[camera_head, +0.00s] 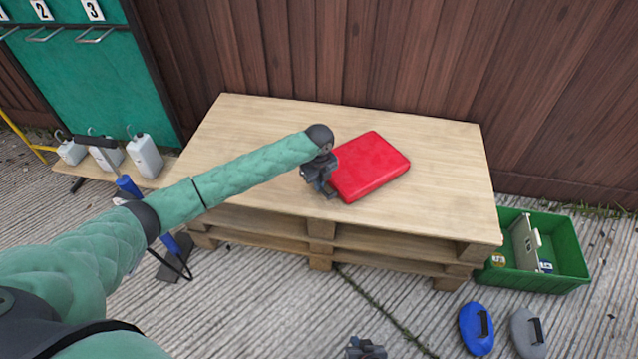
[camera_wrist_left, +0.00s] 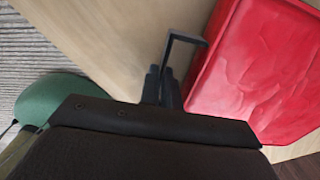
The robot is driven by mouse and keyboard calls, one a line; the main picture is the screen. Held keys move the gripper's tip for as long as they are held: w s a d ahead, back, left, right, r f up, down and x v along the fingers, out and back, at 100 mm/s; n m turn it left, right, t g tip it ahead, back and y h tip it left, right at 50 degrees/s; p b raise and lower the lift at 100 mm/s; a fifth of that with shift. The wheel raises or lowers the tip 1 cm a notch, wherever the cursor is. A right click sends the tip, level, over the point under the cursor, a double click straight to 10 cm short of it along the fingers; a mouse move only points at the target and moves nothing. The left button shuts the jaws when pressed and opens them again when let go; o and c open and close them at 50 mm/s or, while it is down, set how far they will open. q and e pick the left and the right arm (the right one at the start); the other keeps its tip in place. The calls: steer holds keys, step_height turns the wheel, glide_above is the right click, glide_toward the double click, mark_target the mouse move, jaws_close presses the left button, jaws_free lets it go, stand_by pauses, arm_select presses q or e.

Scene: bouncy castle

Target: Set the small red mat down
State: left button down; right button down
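The small red mat (camera_head: 371,166) is over the wooden pallet table's top (camera_head: 440,150), flat and level-looking. I cannot tell for sure whether its underside touches the wood. My left gripper (camera_head: 322,178) is at the mat's left edge. In the left wrist view, the mat (camera_wrist_left: 262,70) has a black handle (camera_wrist_left: 188,38) on its edge. There my left gripper's fingers (camera_wrist_left: 163,88) are close together at the handle's end, shut on it. My right gripper (camera_head: 365,348) shows only partly at the bottom edge of the head view, low and away from the table; its fingers are unclear.
A green crate (camera_head: 560,262) with items stands right of the table. A blue oval thing (camera_head: 476,328) and a grey one (camera_head: 527,332) lie on the floor. White canisters (camera_head: 145,155) and a blue pump (camera_head: 128,187) stand left. The tabletop around the mat is clear.

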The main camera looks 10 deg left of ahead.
arm_select(q)
steer(key=c, duration=2.1)
jaws_free()
steer(key=shift+f, duration=0.1)
steer(key=o, duration=0.5)
